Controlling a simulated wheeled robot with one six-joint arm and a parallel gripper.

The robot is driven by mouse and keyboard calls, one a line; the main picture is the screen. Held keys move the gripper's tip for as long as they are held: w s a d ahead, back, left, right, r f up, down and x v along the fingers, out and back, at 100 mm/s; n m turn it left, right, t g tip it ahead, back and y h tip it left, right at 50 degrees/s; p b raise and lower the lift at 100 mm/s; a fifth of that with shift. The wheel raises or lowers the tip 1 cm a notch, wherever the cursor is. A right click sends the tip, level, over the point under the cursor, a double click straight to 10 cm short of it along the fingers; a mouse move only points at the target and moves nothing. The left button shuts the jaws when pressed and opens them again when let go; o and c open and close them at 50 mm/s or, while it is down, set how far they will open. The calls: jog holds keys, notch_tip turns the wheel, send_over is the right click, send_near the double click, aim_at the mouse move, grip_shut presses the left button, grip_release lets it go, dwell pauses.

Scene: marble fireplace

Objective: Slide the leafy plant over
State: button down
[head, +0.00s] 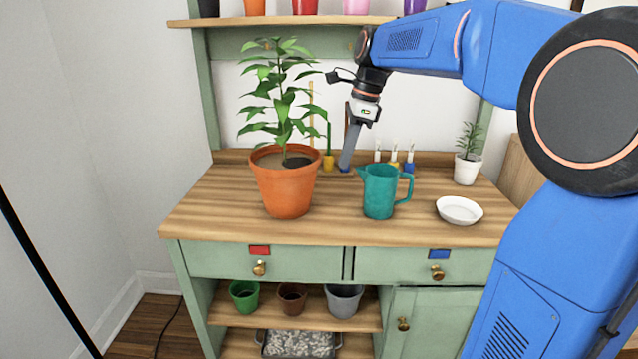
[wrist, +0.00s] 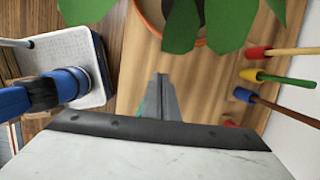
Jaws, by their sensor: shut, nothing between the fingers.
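The leafy plant (head: 283,95) stands upright in a large terracotta pot (head: 285,190) on the left half of the wooden bench top. In the wrist view its leaves (wrist: 183,25) hang at the top, over part of the pot's rim. My gripper (head: 346,163) points down above the bench, to the right of the pot and apart from it, behind the teal jug. Its fingers are together with nothing between them. They also show in the wrist view (wrist: 166,95), pointing towards the pot.
A teal jug (head: 379,192) stands just right of the pot. A white dish (head: 459,210) and a small potted plant (head: 467,155) are further right. Colour-handled tools (wrist: 268,77) stand along the back. The bench's left end (head: 205,205) is clear. A shelf (head: 280,21) runs above.

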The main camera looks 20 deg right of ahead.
jog(key=x, duration=0.9)
jog(key=shift+w+a+f, duration=0.1)
jog(key=shift+w+f, duration=0.15)
jog(key=shift+f, duration=0.15)
jog(key=a, duration=0.1)
jog(key=w+a, duration=0.1)
jog(key=a, duration=0.1)
jog(key=shift+f, duration=0.1)
jog(key=shift+w+a, duration=0.15)
jog(key=shift+a, duration=0.3)
jog(key=w+a, duration=0.2)
jog(key=a, duration=0.4)
jog(key=w+a, duration=0.2)
jog(key=a, duration=0.5)
jog(key=w+a, duration=0.2)
jog(key=a, duration=0.4)
jog(key=shift+w+a, duration=0.2)
jog(key=shift+r, duration=0.2)
